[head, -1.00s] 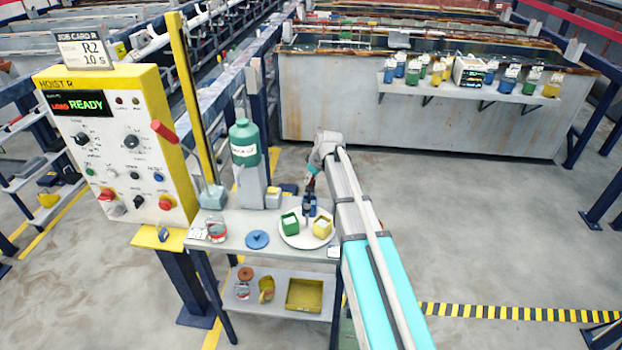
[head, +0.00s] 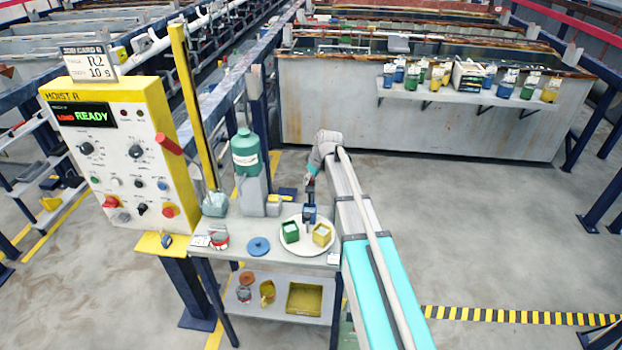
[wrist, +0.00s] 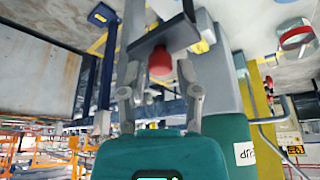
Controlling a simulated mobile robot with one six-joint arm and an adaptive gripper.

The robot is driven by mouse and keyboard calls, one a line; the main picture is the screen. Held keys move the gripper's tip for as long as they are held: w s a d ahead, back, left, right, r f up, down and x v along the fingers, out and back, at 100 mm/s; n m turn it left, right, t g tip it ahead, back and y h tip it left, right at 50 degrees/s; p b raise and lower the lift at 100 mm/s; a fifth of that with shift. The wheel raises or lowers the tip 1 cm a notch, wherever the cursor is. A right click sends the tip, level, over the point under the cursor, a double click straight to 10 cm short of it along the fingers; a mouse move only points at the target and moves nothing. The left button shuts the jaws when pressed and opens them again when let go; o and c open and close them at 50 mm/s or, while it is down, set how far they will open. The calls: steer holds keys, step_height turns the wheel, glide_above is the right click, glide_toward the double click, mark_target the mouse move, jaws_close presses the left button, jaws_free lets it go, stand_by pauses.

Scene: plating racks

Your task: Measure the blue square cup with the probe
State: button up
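The blue square cup (head: 309,217) stands at the back of a round white plate (head: 310,246), behind a green cup (head: 290,232) and a yellow cup (head: 321,234). My gripper (head: 311,186) points down just above the blue cup.
A hoist panel (head: 125,150) stands left. A lower shelf holds a yellow tray (head: 304,298). Several cups line the far wall shelf.

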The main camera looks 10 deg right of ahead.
steer(key=shift+f, duration=0.2)
step_height(320, 180, down, 6)
steer(key=b, duration=0.6)
steer(key=shift+r, duration=0.15)
steer(key=p+v, duration=1.3)
steer(key=v, duration=0.1)
steer(key=s+a+f+m+g+h+b, duration=0.1)
steer(key=s+a+f+m+g+b, duration=0.1)
steer(key=s, duration=1)
steer(key=s+a+f+m+g+h+b, duration=0.1)
steer(key=s+f+m+b, duration=0.4)
steer(key=s, duration=0.7)
steer(key=shift+s+a+f+g+h+b, duration=0.4)
steer(key=shift+f+b, duration=0.75)
steer(key=shift+f, duration=0.55)
steer(key=n+t+y+p, duration=0.2)
steer(key=n+t+p, duration=0.1)
steer(key=n+p, duration=0.55)
glide_toward(311, 191)
steer(key=d+m+p, duration=0.1)
steer(key=d+m, duration=0.1)
steer(key=shift+w+r+n+t+y, duration=0.25)
steer(key=shift+w+r+t+y, duration=0.15)
steer(key=shift+w+r, duration=0.25)
